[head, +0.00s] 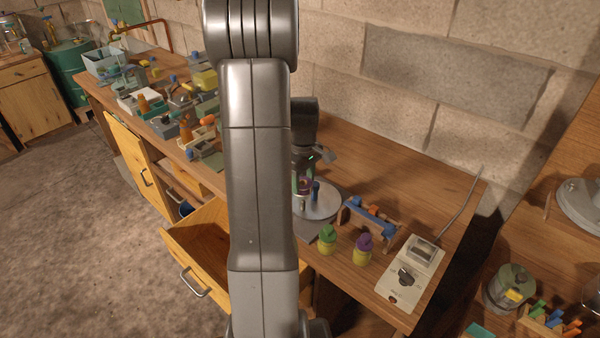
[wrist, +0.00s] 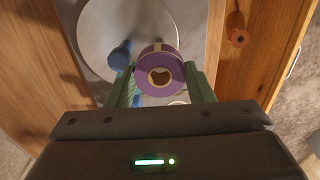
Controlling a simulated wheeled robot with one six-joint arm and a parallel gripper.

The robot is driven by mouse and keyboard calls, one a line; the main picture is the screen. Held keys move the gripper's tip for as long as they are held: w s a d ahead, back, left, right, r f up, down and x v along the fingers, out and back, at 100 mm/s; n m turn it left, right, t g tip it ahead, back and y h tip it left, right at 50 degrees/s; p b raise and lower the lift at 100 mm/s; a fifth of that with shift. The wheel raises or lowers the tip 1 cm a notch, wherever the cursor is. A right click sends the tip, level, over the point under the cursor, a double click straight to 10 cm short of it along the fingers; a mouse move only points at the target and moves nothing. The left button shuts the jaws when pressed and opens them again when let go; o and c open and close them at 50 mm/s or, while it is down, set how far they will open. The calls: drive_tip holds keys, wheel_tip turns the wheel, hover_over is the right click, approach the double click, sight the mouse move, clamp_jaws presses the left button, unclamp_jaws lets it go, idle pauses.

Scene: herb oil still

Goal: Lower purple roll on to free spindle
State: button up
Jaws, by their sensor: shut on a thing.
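The purple roll (wrist: 160,84) is held between the green fingers of my gripper (wrist: 161,70) in the wrist view, with its round centre hole facing the camera. My gripper (head: 303,183) is shut on it above the round grey plate (head: 325,208) in the head view. The plate also shows in the wrist view (wrist: 105,28). A blue upright spindle (wrist: 120,54) stands on the plate just left of the roll, and it shows in the head view (head: 316,190). A pale round end (wrist: 178,102) shows partly below the roll; I cannot tell whether it is the free spindle.
Green-topped (head: 327,238) and purple-topped (head: 363,248) yellow containers stand at the front of the bench. A blue-and-wood rack (head: 368,217) and a switch box (head: 410,273) are to the right. An open drawer (head: 200,250) juts out at the left.

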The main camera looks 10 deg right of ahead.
sight(303, 194)
drive_tip(key=shift+f, duration=0.25)
drive_tip(key=shift+s+f+b, duration=0.1)
drive_tip(key=shift+f+b, duration=1)
drive_tip(key=shift+f, duration=0.4)
drive_tip(key=shift+f, duration=0.1)
drive_tip(key=shift+f+b, duration=0.8)
drive_tip(key=shift+f, duration=0.15)
